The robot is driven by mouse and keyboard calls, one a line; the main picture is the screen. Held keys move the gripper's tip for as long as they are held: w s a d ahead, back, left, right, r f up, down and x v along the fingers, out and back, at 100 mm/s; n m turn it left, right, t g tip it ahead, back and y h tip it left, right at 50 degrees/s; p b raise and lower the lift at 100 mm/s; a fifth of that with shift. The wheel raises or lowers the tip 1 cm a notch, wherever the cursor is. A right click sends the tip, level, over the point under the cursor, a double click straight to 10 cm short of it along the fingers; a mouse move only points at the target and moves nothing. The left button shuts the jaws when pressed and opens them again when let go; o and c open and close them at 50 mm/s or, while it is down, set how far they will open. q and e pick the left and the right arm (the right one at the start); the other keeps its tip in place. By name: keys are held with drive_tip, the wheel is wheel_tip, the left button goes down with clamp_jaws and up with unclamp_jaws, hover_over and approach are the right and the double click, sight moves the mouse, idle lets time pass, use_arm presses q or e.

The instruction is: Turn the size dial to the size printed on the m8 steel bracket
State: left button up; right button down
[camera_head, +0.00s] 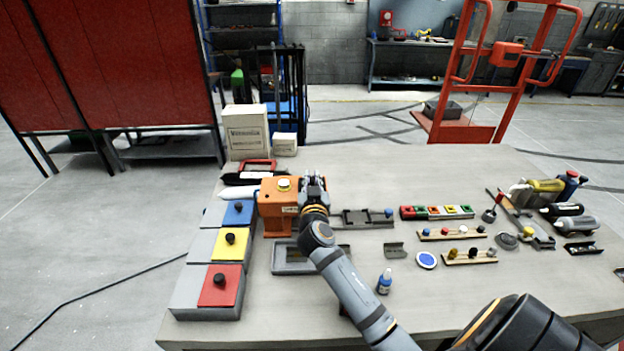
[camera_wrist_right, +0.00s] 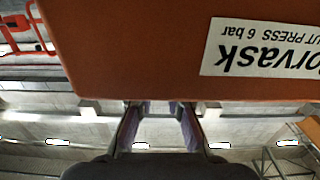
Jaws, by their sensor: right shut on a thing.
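The orange press (camera_head: 277,222) stands at the left of the table with a yellow round part on top. Its orange body (camera_wrist_right: 150,50) and white label, upside down with "PRESS 6 bar", fill the top of the right wrist view. My right gripper (camera_head: 314,184) is at the press's right side. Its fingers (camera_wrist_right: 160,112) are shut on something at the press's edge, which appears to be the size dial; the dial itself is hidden. A small grey bracket-like piece (camera_head: 396,250) lies mid-table; no size print is readable. My left gripper is out of view.
Blue, yellow and red pads (camera_head: 229,243) with black knobs line the left edge. A grey tray (camera_head: 291,268) lies before the press. A grey fixture (camera_head: 362,220), a blue bottle (camera_head: 384,281) and colored bins (camera_head: 436,212) stand to the right.

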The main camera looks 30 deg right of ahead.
drive_tip(key=shift+n+y, duration=0.4)
drive_tip(key=shift+d+n+t+y, duration=0.1)
drive_tip(key=shift+n+t+y, duration=0.55)
drive_tip(key=shift+y, duration=0.35)
drive_tip(key=n+y, duration=0.2)
drive_tip(key=y, duration=0.1)
drive_tip(key=n+t+y, duration=0.1)
drive_tip(key=n+y, duration=0.1)
drive_tip(key=y, duration=0.1)
drive_tip(key=n+y+p, duration=0.1)
drive_tip(key=n+y, duration=0.1)
drive_tip(key=y, duration=0.1)
drive_tip(key=shift+r+y+p, duration=0.15)
drive_tip(key=shift+y+p, duration=0.15)
drive_tip(key=shift+p, duration=0.1)
drive_tip(key=shift+f+n+y+b, duration=0.35)
drive_tip(key=shift+n+y+b, duration=0.25)
drive_tip(key=shift+b, duration=0.25)
drive_tip(key=shift+r+n+g+y+b, duration=0.15)
drive_tip(key=shift+n+g+y+b, duration=0.1)
drive_tip(key=shift+y+b, duration=0.45)
